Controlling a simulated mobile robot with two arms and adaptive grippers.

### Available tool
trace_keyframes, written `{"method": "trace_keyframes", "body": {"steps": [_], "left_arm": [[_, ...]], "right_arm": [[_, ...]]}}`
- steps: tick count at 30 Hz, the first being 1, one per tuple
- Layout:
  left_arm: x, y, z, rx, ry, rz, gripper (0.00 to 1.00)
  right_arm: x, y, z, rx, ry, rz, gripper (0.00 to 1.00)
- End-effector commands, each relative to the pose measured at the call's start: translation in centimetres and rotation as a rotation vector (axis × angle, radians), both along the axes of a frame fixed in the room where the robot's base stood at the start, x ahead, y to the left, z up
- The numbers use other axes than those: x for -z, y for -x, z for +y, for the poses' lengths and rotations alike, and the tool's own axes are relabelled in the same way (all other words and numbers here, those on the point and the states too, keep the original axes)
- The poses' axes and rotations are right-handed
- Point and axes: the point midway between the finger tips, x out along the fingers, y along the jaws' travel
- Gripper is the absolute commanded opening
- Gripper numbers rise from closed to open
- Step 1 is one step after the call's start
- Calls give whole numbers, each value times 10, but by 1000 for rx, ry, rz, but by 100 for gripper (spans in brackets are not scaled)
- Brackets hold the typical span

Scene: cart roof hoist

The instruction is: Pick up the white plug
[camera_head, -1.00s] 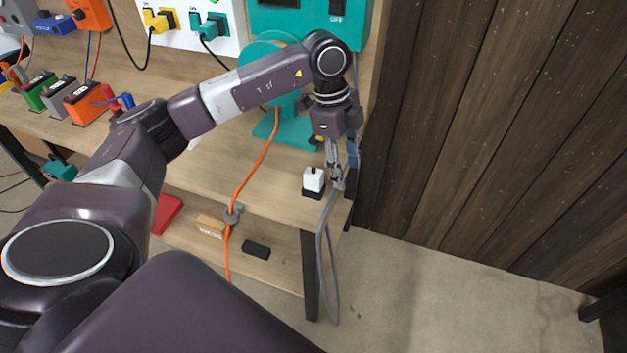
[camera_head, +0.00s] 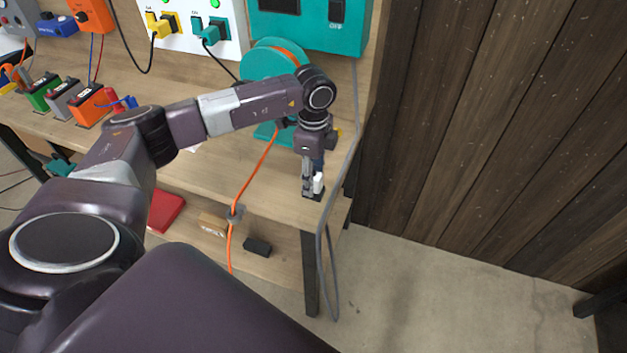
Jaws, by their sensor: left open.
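The white plug (camera_head: 318,183) sits on a small black base at the front right corner of the wooden bench. A grey cable (camera_head: 322,233) runs by it and hangs over the bench edge. My left gripper (camera_head: 312,188) points down at the plug and covers its left part. The gripper is open, with its fingers at the plug; whether they touch it I cannot tell. My right gripper is not in view.
A teal reel (camera_head: 268,62) with an orange cable (camera_head: 257,168) stands behind the gripper. Small battery-like blocks (camera_head: 90,106) stand at the left of the bench (camera_head: 215,168). A wooden wall (camera_head: 470,130) rises at the right. The floor at the lower right is clear.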

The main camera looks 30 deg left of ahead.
Motion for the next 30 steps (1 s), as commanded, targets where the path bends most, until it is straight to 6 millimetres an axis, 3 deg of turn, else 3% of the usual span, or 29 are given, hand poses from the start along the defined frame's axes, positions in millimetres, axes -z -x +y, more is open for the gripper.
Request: {"method": "trace_keyframes", "body": {"steps": [3, 15, 30], "left_arm": [[0, 0, 0, 1, 0, 0, 44], [0, 0, 0, 1, 0, 0, 0], [-6, -1, 0, 1, 1, -3, 0]], "right_arm": [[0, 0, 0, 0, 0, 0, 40], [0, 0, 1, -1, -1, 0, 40], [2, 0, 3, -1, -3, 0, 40]]}}
